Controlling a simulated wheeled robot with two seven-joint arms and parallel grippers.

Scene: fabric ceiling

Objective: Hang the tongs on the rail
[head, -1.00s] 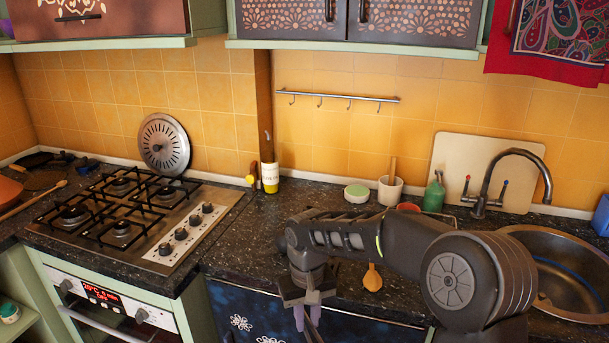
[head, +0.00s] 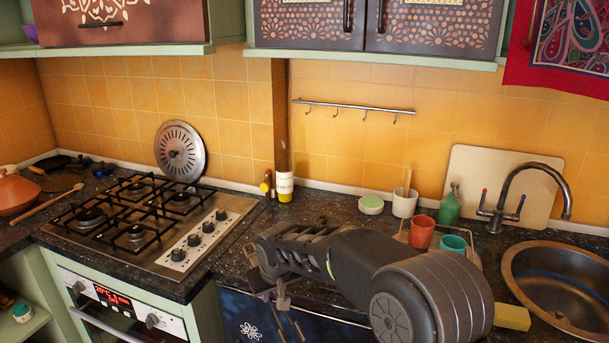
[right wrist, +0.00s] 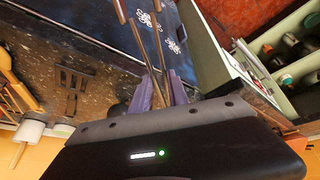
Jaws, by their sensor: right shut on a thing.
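The rail (head: 355,105) is a thin metal bar with several hooks on the yellow tiled wall, between the hood column and the sink. My right gripper (head: 280,298) is low in front of the counter's front edge, well below the rail. In the right wrist view its purple fingers (right wrist: 164,88) are shut on the tongs (right wrist: 150,42), two long thin metal arms reaching away from the fingers. In the head view only a small part of the tongs (head: 297,325) shows, hanging below the gripper. The gripped end is partly hidden. My left gripper is not in view.
A gas hob (head: 150,222) is to the left and a round sink (head: 570,285) to the right. A yellow-white bottle (head: 284,187), white pot (head: 404,203), red cup (head: 422,232), teal cup (head: 453,245) and green bottle (head: 449,207) stand on the counter. The wall below the rail is clear.

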